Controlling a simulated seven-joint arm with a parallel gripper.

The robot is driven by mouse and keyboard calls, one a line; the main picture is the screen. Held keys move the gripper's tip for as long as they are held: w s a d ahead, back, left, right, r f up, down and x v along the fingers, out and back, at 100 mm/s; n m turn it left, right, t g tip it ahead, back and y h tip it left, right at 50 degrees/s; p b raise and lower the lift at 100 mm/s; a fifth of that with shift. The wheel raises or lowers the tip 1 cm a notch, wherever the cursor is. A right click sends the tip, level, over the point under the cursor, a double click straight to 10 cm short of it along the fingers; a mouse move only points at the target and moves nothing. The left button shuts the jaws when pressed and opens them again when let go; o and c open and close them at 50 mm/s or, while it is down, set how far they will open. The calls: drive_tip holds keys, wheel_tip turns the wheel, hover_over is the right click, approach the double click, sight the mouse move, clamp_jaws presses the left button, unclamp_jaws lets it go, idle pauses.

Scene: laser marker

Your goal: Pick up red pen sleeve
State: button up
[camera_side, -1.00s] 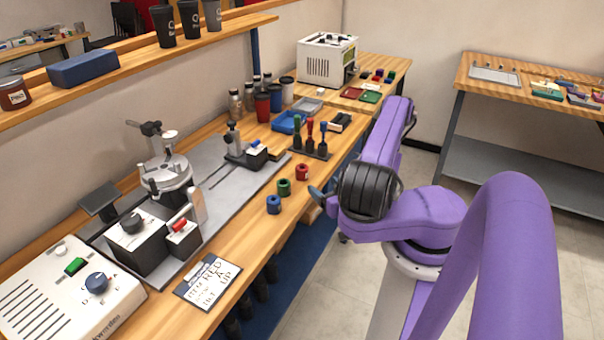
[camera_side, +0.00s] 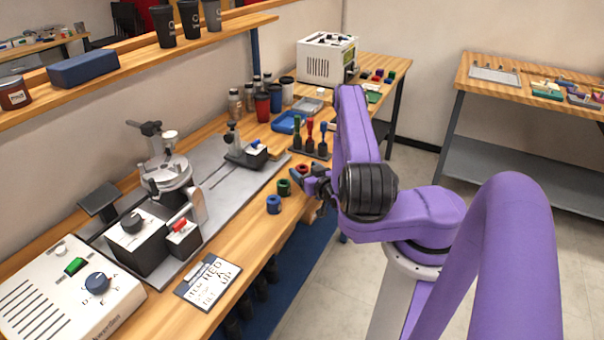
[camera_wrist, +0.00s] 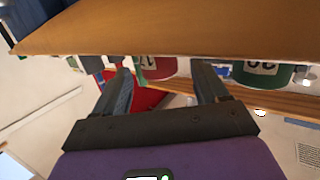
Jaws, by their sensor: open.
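The red pen sleeve (camera_side: 302,168) is a short round ring standing near the bench's front edge, partly hidden by my gripper (camera_side: 308,175). In the wrist view, which looks upside down, the red sleeve (camera_wrist: 157,68) with a pale label shows between the two open fingers of my gripper (camera_wrist: 162,67). I cannot tell whether the fingers reach around it or stop short. The green sleeve (camera_side: 284,187) stands close by toward the front, and shows right of the right finger in the wrist view (camera_wrist: 262,74). The blue sleeve (camera_side: 273,204) is nearer the camera.
A rack with green, red and blue handled stamps (camera_side: 311,145) stands just behind the red sleeve. The grey marking machine (camera_side: 216,187) fills the bench to the left. A clipboard card (camera_side: 208,281) lies nearer the front. The bench edge runs beside my gripper.

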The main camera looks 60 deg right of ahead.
drive_tip(key=shift+x, duration=1.3)
drive_tip(key=c, duration=1.1)
drive_tip(key=shift+r, duration=0.1)
drive_tip(key=shift+r, duration=0.45)
drive_tip(key=s+a+r, duration=0.2)
drive_tip(key=s+r, duration=0.2)
drive_tip(key=s+a+r, duration=0.3)
drive_tip(key=r, duration=0.1)
drive_tip(key=s+a+r, duration=0.2)
drive_tip(key=s+r, duration=0.2)
drive_tip(key=shift+s+a, duration=0.35)
